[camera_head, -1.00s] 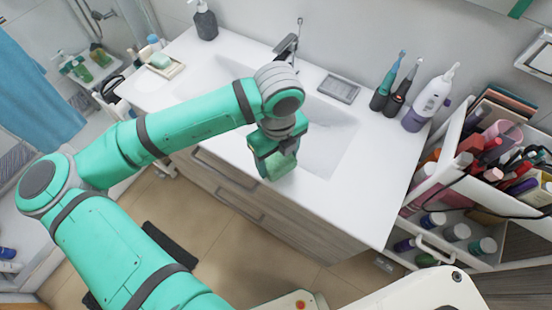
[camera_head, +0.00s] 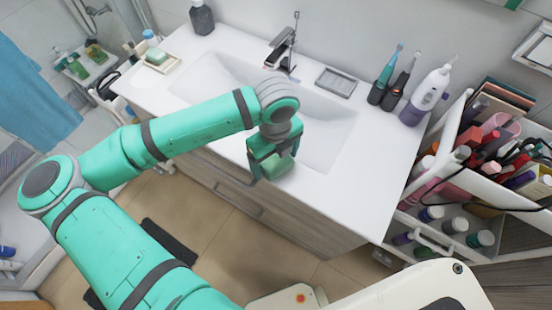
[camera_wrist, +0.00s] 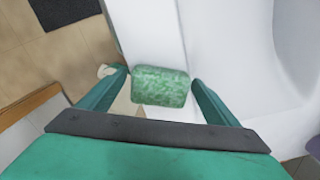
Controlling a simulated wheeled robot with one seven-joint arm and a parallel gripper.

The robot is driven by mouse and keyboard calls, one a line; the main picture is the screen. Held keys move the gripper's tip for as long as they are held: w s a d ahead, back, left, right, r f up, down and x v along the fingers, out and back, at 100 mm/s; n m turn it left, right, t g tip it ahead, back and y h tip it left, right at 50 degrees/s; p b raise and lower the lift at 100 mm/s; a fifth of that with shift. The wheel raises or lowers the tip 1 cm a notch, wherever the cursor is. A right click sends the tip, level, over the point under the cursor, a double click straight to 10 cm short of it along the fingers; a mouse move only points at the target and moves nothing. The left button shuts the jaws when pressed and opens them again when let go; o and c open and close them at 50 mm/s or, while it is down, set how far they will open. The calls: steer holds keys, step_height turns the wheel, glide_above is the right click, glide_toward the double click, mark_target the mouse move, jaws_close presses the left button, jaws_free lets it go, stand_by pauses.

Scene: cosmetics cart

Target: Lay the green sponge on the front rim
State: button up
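The green sponge (camera_head: 277,166) lies on the front rim (camera_head: 318,196) of the white washbasin, in front of the bowl. In the wrist view the speckled sponge (camera_wrist: 160,87) sits across the white rim strip (camera_wrist: 152,35), between my two fingers. My gripper (camera_head: 274,160) points down over it, with one finger on each side. In the wrist view my gripper (camera_wrist: 159,77) is open, with a narrow gap on both sides of the sponge. The sponge's underside is hidden.
The basin bowl (camera_head: 325,135) and faucet (camera_head: 283,45) are behind. A soap dish (camera_head: 150,70) stands at left; a grey tray (camera_head: 336,82) and toothbrushes (camera_head: 388,75) are at the back. A crowded cart (camera_head: 450,205) is at right. The right of the rim is clear.

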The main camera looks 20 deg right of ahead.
mark_target(275, 160)
step_height(275, 160, up, 12)
steer(key=shift+r, duration=0.15)
stand_by(0.5)
stand_by(0.5)
